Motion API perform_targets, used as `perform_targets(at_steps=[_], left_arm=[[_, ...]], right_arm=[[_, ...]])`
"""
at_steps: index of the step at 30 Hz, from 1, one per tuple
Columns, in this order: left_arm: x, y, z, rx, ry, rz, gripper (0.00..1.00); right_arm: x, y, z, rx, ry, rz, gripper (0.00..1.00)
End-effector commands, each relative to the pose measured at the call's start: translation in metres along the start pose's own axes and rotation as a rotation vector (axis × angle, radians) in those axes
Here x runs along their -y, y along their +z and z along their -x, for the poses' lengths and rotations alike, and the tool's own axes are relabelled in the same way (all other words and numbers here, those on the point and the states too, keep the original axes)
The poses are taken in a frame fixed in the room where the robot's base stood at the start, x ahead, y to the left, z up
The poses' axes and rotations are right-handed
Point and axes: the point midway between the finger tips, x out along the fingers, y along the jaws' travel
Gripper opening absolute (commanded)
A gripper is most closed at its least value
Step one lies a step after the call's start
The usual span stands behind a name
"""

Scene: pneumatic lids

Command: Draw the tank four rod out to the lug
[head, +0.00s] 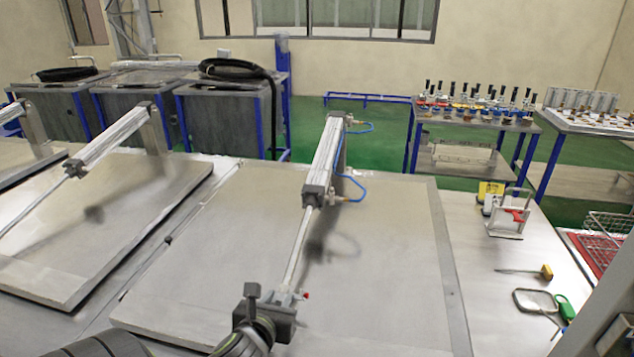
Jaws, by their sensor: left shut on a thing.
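A pneumatic cylinder (325,155) is mounted on a post above the large flat grey lid (390,270) in the middle. Its bright rod (298,243) slants down toward me, out of the cylinder's lower end. My left gripper (270,303) is shut on the rod's end, low over the lid's near part. The gripper hides much of the clevis and any lug beneath it, so I cannot tell whether they meet. My right gripper is not in view.
A neighbouring lid (95,230) with its own cylinder (112,137) lies to the left. On the steel bench at right are a yellow sign (491,191), a screwdriver (526,271) and a green-handled tool (564,308). A blue hose (358,187) loops beside the middle cylinder.

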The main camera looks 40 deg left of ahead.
Motion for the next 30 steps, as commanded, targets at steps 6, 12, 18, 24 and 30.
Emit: perform_targets(at_steps=[6, 12, 18, 24, 30], left_arm=[[-0.001, -0.007, 0.004, -0.013, 0.003, 0.004, 0.02], [-0.001, -0.009, 0.007, -0.012, 0.004, 0.003, 0.02], [-0.001, -0.012, 0.011, -0.012, 0.003, 0.002, 0.02], [-0.001, -0.015, 0.015, -0.012, 0.003, 0.003, 0.02], [-0.001, -0.017, 0.018, -0.013, 0.003, 0.003, 0.02]], right_arm=[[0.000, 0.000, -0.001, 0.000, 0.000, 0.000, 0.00], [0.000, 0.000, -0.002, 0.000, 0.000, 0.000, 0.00], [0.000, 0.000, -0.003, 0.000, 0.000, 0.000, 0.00], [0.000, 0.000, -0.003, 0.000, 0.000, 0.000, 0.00], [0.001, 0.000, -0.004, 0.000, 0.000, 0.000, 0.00]])
